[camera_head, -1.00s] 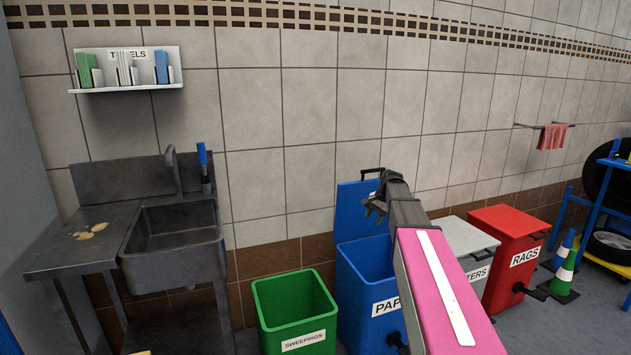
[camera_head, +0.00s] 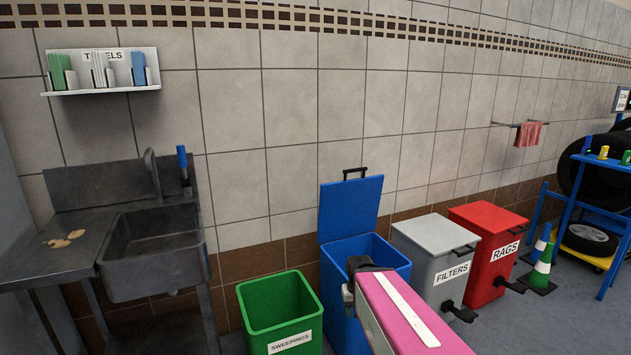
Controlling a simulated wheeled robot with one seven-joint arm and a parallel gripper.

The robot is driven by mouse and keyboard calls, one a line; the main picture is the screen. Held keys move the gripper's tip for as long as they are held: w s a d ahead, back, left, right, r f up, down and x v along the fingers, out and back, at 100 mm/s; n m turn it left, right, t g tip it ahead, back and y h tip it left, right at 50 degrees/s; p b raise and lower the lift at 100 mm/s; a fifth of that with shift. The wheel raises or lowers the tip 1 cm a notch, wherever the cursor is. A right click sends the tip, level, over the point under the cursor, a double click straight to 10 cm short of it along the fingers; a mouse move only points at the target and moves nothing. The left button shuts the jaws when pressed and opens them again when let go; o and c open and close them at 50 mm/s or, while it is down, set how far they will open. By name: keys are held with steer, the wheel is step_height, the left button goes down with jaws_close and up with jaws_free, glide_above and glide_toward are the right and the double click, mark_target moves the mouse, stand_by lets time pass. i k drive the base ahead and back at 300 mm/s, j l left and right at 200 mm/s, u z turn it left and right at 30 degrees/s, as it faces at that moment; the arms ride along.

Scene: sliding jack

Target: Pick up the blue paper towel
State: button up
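The blue paper towels (camera_head: 139,68) stand upright in the right slot of the white wall shelf marked TOWELS (camera_head: 105,93), above the sink at upper left. Green towels (camera_head: 59,71) and white towels (camera_head: 98,69) stand to their left in the same shelf. My gripper (camera_head: 348,293) is low in front of the open blue bin, far below and to the right of the shelf. It is small and mostly hidden behind my pink arm link, so its fingers do not show clearly. It is far from the towels.
A dark metal sink (camera_head: 155,245) with tan scraps (camera_head: 65,240) on its counter stands below the shelf. An open green bin (camera_head: 280,310), open blue bin (camera_head: 350,205), grey bin (camera_head: 430,240) and red bin (camera_head: 487,225) line the wall. A pink cloth (camera_head: 529,134) hangs at right.

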mark_target(139, 64)
steer(key=u, duration=1.35)
